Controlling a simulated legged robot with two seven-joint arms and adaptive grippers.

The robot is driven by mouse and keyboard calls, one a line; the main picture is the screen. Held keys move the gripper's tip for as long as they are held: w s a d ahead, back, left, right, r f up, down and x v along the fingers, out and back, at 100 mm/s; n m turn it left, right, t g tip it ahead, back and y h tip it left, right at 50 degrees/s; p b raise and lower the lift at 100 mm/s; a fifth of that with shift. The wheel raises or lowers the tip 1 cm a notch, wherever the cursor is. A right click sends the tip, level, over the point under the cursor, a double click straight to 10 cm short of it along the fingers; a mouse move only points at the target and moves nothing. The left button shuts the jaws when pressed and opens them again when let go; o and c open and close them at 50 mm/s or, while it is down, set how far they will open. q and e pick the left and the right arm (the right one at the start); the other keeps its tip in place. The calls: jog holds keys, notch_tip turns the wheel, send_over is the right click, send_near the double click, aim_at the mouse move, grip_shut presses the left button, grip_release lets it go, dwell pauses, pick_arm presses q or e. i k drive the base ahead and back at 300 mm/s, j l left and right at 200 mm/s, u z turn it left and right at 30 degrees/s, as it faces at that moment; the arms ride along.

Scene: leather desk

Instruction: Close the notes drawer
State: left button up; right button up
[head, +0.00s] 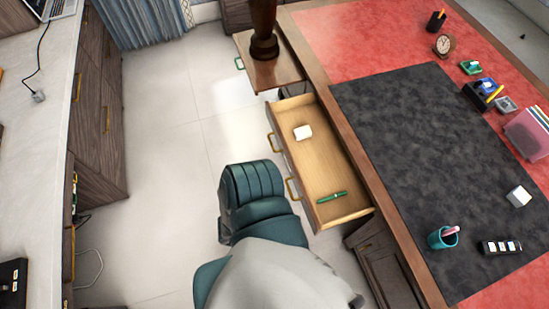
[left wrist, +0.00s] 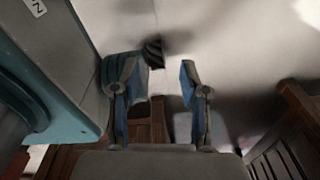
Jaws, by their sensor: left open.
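An open wooden drawer (head: 318,160) sticks out from the left side of the desk in the head view. It has brass-coloured handles (head: 291,190) on its front, and a white block or roll (head: 303,132) and a green pen (head: 332,197) lie inside. No label marks it as the notes drawer. My left gripper (left wrist: 158,85) shows only in the left wrist view, its two blue-padded fingers apart and nothing seen between them. Brown wooden furniture (left wrist: 290,135) shows at lower right there; I cannot tell which part it is. My right gripper is in neither view.
The desk's dark mat (head: 400,130) carries a teal cup (head: 442,238) and a white cube (head: 518,196). A dark brown object (head: 264,35) stands on a wooden surface beyond the drawer. Pale floor (head: 170,150) lies clear between drawer and left-hand cabinets (head: 95,130).

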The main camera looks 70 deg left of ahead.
aim_at(319, 166)
jog(key=k+j+u, duration=0.1)
jog(key=u, duration=1.45)
jog(key=j, duration=0.1)
